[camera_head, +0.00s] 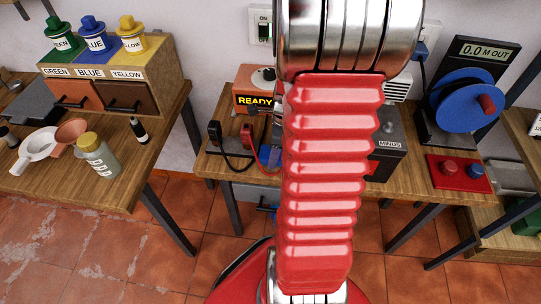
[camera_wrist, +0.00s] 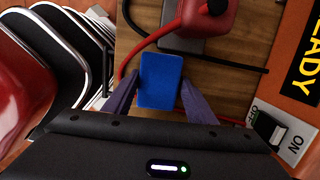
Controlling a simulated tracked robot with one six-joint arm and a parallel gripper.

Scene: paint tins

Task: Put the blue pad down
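The blue pad (camera_wrist: 160,80) is a flat blue rectangle in the wrist view. My gripper (camera_wrist: 161,84) has its two purple-grey fingers against the pad's left and right sides, so it looks shut on it. The pad is over the wooden bench top (camera_wrist: 235,60), below a red block. I cannot tell how high it is above the wood.
Red and black cable clamps (camera_head: 247,134) lie on the middle bench, with cables running near the pad. The READY box (camera_head: 254,98) and MINUS battery (camera_head: 390,140) stand there. The left bench holds green, blue and yellow tins (camera_head: 94,42). A red panel (camera_head: 460,173) lies right.

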